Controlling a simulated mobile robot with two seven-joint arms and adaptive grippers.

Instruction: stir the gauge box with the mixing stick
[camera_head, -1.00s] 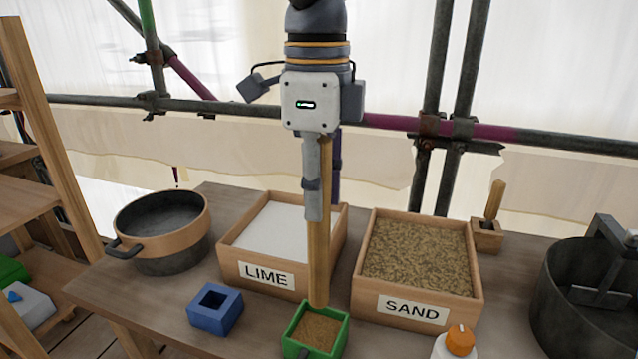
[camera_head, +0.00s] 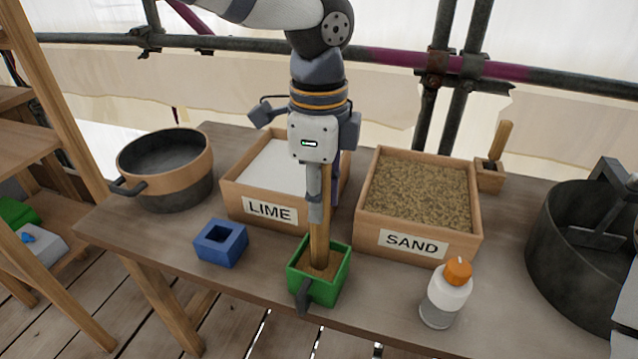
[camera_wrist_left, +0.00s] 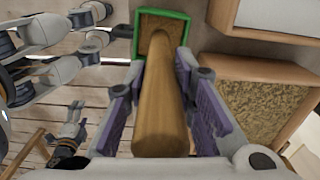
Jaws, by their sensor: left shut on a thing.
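My left gripper (camera_head: 317,205) points down over the table and is shut on the wooden mixing stick (camera_head: 320,245). The stick is nearly upright. Its lower end is inside the green gauge box (camera_head: 338,285), at the brown sandy fill, and how deep it goes is hidden. In the left wrist view the stick (camera_wrist_left: 160,110) runs between the purple finger pads of the left gripper (camera_wrist_left: 162,80) towards the green gauge box (camera_wrist_left: 138,45). A small, dark gripper-like part at the lower left of that view may be my right gripper; its jaws are too small to read.
A blue box (camera_head: 221,243) stands left of the gauge box, and a bottle with an orange cap (camera_head: 444,300) stands right. The LIME tray (camera_head: 246,213) and SAND tray (camera_head: 380,238) are close behind. A pot (camera_head: 165,175) and a dark mixer tub (camera_head: 560,260) flank them.

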